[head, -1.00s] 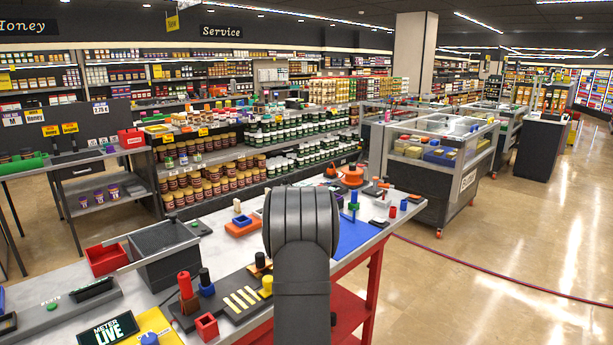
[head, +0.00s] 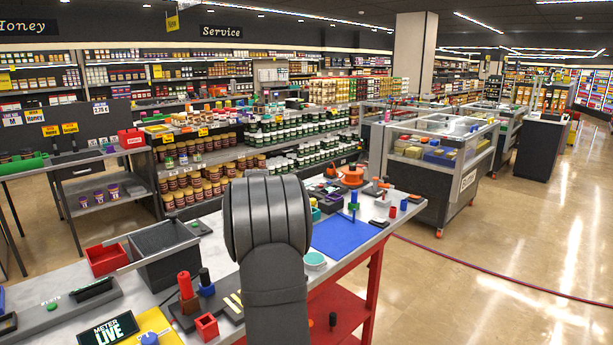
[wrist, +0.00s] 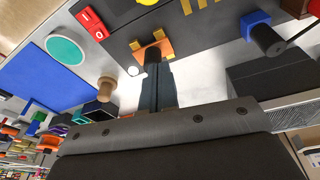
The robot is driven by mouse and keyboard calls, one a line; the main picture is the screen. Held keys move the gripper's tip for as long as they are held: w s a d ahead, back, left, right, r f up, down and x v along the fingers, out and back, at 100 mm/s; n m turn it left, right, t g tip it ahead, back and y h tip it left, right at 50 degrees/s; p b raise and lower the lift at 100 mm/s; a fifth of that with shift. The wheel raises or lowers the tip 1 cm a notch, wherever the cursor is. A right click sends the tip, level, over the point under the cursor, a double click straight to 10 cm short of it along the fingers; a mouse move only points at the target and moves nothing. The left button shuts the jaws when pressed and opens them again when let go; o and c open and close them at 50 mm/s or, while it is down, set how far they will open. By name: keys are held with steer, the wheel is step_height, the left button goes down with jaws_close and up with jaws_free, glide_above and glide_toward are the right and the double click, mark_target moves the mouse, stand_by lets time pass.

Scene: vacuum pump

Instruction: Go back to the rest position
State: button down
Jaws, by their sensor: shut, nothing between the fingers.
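My gripper (wrist: 158,84) shows in the wrist view. Its two dark fingers are together with nothing between them. The fingertips point at a small orange and brown part (wrist: 153,50) on the dark plate; I cannot tell the height above it. In the head view my own arm fills the middle and hides the gripper and part of the bench (head: 60,333).
A blue mat (head: 345,236) and teal disc (head: 315,260) lie right of my arm. A blue part (wrist: 258,28) is near the fingers in the wrist view.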

steer(key=s+a+n, duration=0.1)
steer(key=s+a, duration=0.1)
steer(key=a, duration=0.2)
steer(key=s+a+n, duration=0.2)
steer(key=a, duration=0.3)
steer(key=s+a+r+n, duration=0.1)
steer(key=s+a+n, duration=0.1)
steer(key=a, duration=0.2)
steer(key=shift+a+r+y, duration=0.1)
steer(key=shift+a+y, duration=0.2)
steer(key=shift+a, duration=0.1)
steer(key=shift+w+d, duration=0.1)
